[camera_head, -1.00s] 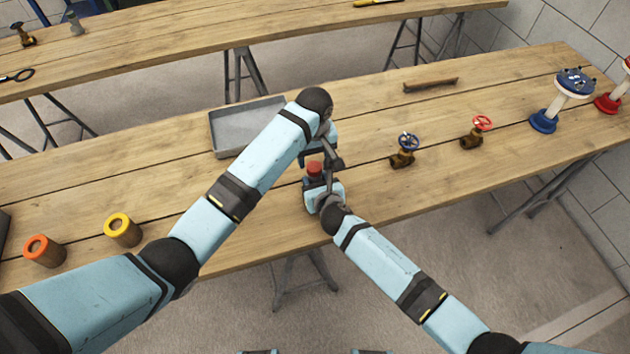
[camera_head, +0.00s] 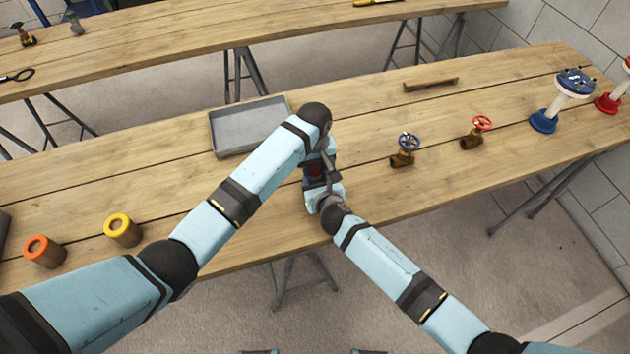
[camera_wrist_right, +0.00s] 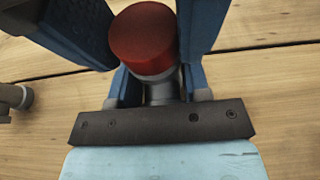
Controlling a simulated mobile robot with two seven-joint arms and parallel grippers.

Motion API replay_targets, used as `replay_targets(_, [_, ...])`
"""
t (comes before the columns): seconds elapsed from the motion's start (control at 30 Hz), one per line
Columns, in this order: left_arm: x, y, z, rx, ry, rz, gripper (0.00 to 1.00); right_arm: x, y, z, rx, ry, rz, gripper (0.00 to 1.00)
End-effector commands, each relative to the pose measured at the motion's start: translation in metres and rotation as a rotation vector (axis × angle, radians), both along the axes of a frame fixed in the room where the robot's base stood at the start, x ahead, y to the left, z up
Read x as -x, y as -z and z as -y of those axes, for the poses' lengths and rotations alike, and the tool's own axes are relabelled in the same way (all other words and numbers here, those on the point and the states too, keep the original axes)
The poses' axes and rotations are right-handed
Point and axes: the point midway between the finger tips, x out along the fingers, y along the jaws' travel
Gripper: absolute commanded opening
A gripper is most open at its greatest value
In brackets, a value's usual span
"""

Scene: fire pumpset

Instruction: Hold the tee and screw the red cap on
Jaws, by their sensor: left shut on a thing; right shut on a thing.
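The red cap (camera_wrist_right: 145,38) sits upright on top of a grey neck (camera_wrist_right: 160,92) of the tee, in the right wrist view. The blue fingers of my left gripper (camera_wrist_right: 145,30) flank the cap on both sides, shut on it. My right gripper (camera_wrist_right: 160,92) is shut on the tee below the cap; a dark bar across its hand hides the tee's lower part. The tee is mostly hidden there.
A grey tray (camera_head: 212,134) lies behind my left arm. A blue-handled valve (camera_head: 404,152) and red-handled valve (camera_head: 475,133) stand to the right. Orange (camera_head: 44,251) and yellow-topped (camera_head: 122,230) cylinders stand at left. Table between tray and cylinders is clear.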

Motion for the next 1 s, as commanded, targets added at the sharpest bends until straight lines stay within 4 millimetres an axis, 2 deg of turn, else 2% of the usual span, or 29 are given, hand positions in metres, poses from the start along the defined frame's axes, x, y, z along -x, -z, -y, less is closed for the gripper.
replay_targets(0.2, [-0.001, 0.000, -0.001, -0.001, 0.233, 0.002, 0.12, 0.000, 0.000, 0.000, 0.000, 0.000, 0.000, 0.00])
replay_targets(0.47, [-0.001, 0.000, 0.000, 0.000, 0.253, 0.001, 0.12, 0.000, 0.000, 0.000, 0.000, 0.000, 0.000, 0.00])
replay_targets(0.5, [-0.001, 0.000, 0.000, 0.000, 0.253, 0.001, 0.43, 0.000, 0.000, 0.000, 0.000, 0.000, 0.000, 0.00])
replay_targets(0.6, [0.000, 0.000, 0.000, 0.000, 0.252, 0.001, 0.66, 0.000, 0.000, 0.000, 0.000, 0.000, 0.000, 0.00])
replay_targets(0.87, [0.000, -0.001, 0.000, 0.000, 0.252, 0.001, 0.66, 0.000, 0.000, 0.000, 0.000, 0.000, 0.000, 0.00])
replay_targets(1.0, [-0.001, -0.014, 0.000, 0.000, 0.252, 0.002, 0.66, 0.000, 0.000, 0.000, 0.000, 0.000, 0.000, 0.00])
